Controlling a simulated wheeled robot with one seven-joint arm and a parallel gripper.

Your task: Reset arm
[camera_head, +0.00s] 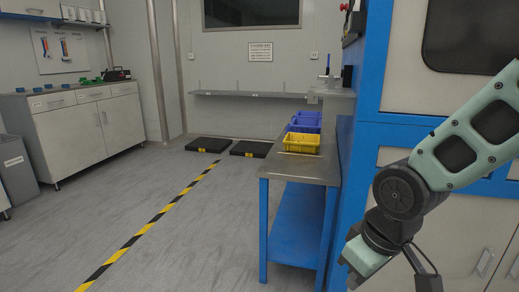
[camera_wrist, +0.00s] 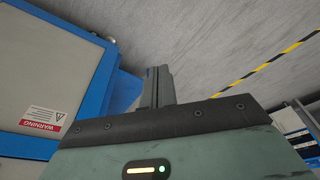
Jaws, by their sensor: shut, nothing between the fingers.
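My arm reaches in from the right edge of the head view, bent at a dark joint, with its lower end in front of the blue and white machine. In the wrist view my gripper (camera_wrist: 157,85) shows as two dark fingers close together with nothing between them. It points past the machine's blue edge toward the grey floor. The gripper's fingertips are not clearly seen in the head view.
A blue-framed metal bench (camera_head: 300,168) stands left of the machine (camera_head: 400,130), with a yellow crate (camera_head: 301,143) and blue crates (camera_head: 304,123) on it. Two black platforms (camera_head: 207,145) lie behind. A cabinet (camera_head: 84,128) stands left. Open floor surrounds the striped line (camera_head: 150,226).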

